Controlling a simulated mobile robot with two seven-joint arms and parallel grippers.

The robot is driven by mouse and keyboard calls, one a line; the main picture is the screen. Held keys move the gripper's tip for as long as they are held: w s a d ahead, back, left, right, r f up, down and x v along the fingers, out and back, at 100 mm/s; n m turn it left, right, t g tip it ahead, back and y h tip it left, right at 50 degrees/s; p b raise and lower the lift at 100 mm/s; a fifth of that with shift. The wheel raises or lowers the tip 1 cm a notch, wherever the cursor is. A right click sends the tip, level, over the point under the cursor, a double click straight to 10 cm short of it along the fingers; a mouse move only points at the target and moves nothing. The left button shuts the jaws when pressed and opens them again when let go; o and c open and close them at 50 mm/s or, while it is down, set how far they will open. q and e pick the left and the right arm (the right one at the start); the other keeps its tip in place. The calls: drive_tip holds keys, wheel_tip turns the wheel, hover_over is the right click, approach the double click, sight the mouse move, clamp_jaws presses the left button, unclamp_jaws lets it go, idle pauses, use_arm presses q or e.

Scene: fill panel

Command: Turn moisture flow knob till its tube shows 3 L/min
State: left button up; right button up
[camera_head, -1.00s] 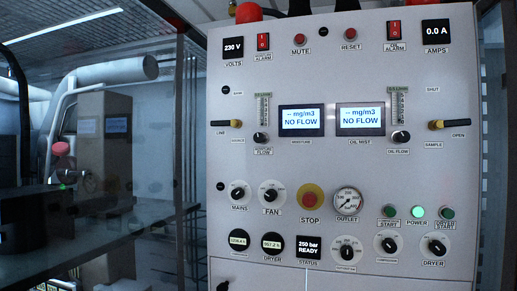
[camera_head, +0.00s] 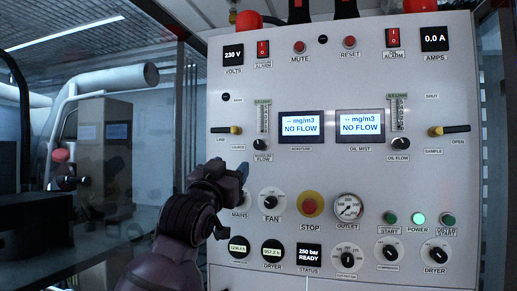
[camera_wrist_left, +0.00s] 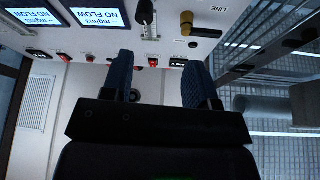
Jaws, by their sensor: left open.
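The moisture flow knob (camera_head: 260,143) is a small dark knob on the light panel, below the narrow moisture flow tube (camera_head: 262,117). The moisture display (camera_head: 300,127) beside the tube reads "-- mg/m3 NO FLOW". The tube's level is too small to read. My left gripper (camera_head: 243,171) is just below and left of the knob, apart from it in the picture. In the left wrist view its two blue fingers (camera_wrist_left: 160,82) are spread with nothing held between them. My right gripper is not in view.
The yellow line/source valve (camera_head: 235,130) with its black lever is close above my left gripper. The fan knob (camera_head: 269,200) and red stop button (camera_head: 310,205) are below right. The oil flow knob (camera_head: 398,144) is farther right.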

use_arm(q)
drive_tip(key=s+d+r+g, duration=0.1)
drive_tip(key=d+r, duration=0.1)
drive_tip(key=r, duration=0.4)
drive_tip(key=s+d+r, duration=0.2)
drive_tip(key=r, duration=0.3)
drive_tip(key=n+g+y, duration=0.3)
approach(258, 144)
drive_tip(key=p+x, duration=0.3)
drive_tip(key=x, duration=0.6)
drive_tip(key=shift+w+r, duration=0.1)
drive_tip(key=shift+r, duration=0.05)
drive_tip(key=shift+w+d, duration=0.15)
drive_tip(key=shift+w, duration=0.35)
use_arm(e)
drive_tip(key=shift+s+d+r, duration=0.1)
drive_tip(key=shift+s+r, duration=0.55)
use_arm(q)
drive_tip(key=shift+c, duration=0.2)
drive_tip(key=c, duration=0.9)
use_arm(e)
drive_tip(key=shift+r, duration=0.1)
